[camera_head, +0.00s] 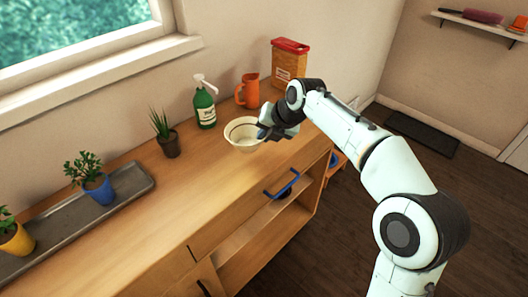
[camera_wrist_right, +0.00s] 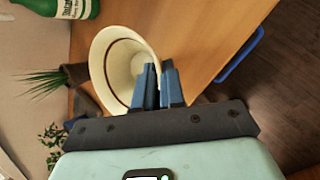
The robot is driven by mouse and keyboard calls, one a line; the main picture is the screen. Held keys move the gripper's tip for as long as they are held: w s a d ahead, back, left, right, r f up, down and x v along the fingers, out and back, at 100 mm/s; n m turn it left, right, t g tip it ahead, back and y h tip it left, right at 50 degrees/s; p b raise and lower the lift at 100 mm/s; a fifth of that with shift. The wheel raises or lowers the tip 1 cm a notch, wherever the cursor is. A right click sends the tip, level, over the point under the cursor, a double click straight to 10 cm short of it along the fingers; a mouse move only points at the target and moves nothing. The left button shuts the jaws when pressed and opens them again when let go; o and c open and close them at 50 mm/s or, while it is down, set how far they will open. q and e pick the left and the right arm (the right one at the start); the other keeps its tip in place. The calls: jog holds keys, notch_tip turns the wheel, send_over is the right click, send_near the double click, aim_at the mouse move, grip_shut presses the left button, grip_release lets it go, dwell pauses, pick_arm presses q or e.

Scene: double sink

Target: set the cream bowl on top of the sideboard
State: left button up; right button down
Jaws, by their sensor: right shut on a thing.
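The cream bowl (camera_head: 242,136) is upright at the top of the wooden sideboard (camera_head: 160,215), toward its right end; I cannot tell whether its base touches the wood. It has a dark band inside. My right gripper (camera_head: 268,133) is shut on the bowl's right rim. In the right wrist view the two blue fingers of the right gripper (camera_wrist_right: 158,88) pinch the rim of the bowl (camera_wrist_right: 112,65), and the sideboard top (camera_wrist_right: 205,45) lies behind. My left gripper is in neither view.
A grey tray (camera_head: 128,186) with potted plants lies to the left. The front middle of the top is clear.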

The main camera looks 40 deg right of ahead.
notch_tip(320, 180, down, 6)
jog(key=shift+r+b, duration=0.25)
jog(key=shift+b, duration=0.45)
jog(key=c, duration=1.2)
grip_release()
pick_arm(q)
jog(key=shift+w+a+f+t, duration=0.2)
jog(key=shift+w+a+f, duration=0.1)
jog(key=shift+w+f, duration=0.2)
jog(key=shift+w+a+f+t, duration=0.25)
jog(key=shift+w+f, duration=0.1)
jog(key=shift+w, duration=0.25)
pick_arm(e)
jog(key=shift+r, duration=0.15)
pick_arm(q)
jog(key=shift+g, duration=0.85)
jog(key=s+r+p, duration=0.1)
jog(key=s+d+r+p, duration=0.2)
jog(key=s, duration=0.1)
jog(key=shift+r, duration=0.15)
pick_arm(e)
jog(key=v, duration=1.2)
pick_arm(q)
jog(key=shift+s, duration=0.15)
pick_arm(e)
jog(key=shift+s, duration=0.1)
